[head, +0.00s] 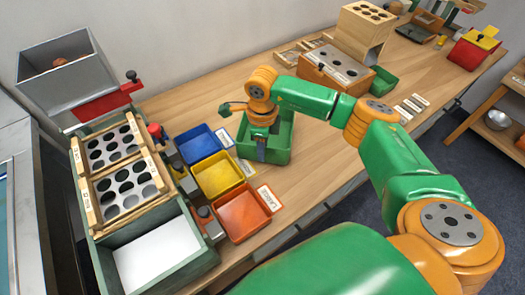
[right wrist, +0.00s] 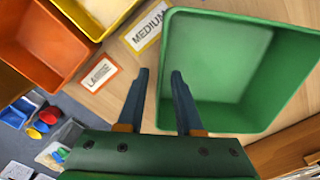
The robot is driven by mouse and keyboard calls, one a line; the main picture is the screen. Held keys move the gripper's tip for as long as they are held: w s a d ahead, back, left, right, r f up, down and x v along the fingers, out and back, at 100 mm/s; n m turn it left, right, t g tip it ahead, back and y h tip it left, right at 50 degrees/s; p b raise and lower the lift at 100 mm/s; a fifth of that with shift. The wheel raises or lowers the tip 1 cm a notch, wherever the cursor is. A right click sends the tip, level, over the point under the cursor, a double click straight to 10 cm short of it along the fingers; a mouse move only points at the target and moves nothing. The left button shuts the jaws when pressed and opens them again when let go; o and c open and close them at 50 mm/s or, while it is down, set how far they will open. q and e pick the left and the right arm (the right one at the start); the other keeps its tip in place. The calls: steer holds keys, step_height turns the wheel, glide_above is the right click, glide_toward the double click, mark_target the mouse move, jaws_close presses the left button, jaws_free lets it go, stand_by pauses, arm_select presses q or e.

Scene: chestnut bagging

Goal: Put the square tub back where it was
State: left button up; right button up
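The square tub is the green tub (head: 283,136), standing upright on the wooden table right of the coloured bins. It looks empty in the right wrist view (right wrist: 222,62). My right gripper (head: 260,157) points down at the tub's near-left side. In the right wrist view its two dark fingers (right wrist: 157,82) are apart, one on each side of the tub's wall, with a gap visible between them. I cannot tell whether either finger touches the wall. My left gripper is not in view.
Blue (head: 197,144), yellow (head: 217,175) and orange (head: 243,213) bins stand left of the tub with label cards beside them. A sieve frame (head: 108,200) and grey hopper (head: 70,85) are further left.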

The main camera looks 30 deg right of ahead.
step_height(320, 180, up, 10)
steer(key=shift+f+b, duration=0.1)
steer(key=shift+b, duration=0.4)
